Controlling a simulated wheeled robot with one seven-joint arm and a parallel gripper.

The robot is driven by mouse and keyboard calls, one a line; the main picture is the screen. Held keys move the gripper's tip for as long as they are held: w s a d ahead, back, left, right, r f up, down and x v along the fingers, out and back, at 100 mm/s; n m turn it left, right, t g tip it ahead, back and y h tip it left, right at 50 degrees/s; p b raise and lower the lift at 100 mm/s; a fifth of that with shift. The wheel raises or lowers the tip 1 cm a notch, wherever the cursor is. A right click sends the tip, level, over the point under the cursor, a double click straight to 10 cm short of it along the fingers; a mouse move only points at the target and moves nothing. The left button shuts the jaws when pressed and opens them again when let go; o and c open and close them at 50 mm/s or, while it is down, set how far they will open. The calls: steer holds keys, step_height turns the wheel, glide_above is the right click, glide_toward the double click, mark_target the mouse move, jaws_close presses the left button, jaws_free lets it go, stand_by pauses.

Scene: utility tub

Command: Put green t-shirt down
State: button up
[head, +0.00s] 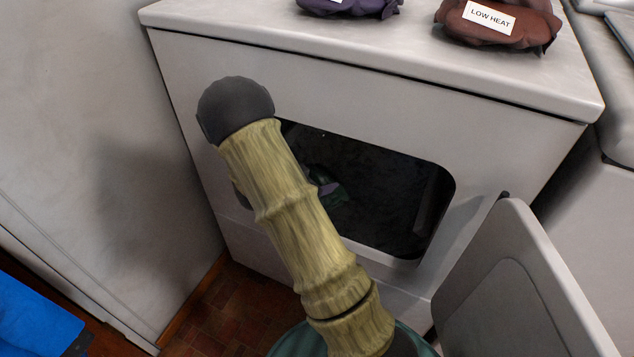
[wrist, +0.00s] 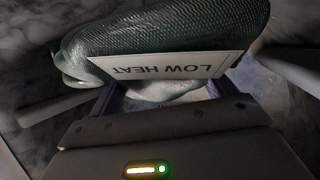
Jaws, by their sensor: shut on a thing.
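The green t-shirt (wrist: 165,45) is a folded dark-green bundle with a white "LOW HEAT" label, which reads upside down in the wrist view. It fills the upper middle of that view. My gripper (wrist: 168,92) is shut on it, with a finger at either side. In the head view a small part of the green t-shirt (head: 328,189) shows inside the dark opening of the white dryer (head: 400,210). My arm hides most of my gripper there. Whether the shirt touches the drum floor I cannot tell.
The dryer door (head: 530,285) stands open at the lower right. A purple bundle (head: 350,6) and a brown bundle (head: 500,30) labelled "LOW HEAT" lie on the dryer top. A wall is close on the left, and a blue object (head: 35,318) is at lower left.

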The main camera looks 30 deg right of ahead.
steer(key=shift+f, duration=0.55)
steer(key=shift+s+f, duration=0.15)
steer(key=shift+f, duration=0.05)
steer(key=o, duration=1)
steer(key=shift+f, duration=0.1)
steer(key=shift+r, duration=0.5)
steer(key=p+v, duration=0.5)
steer(key=v, duration=0.7)
steer(key=shift+r+p, duration=0.15)
steer(key=shift+p, duration=0.15)
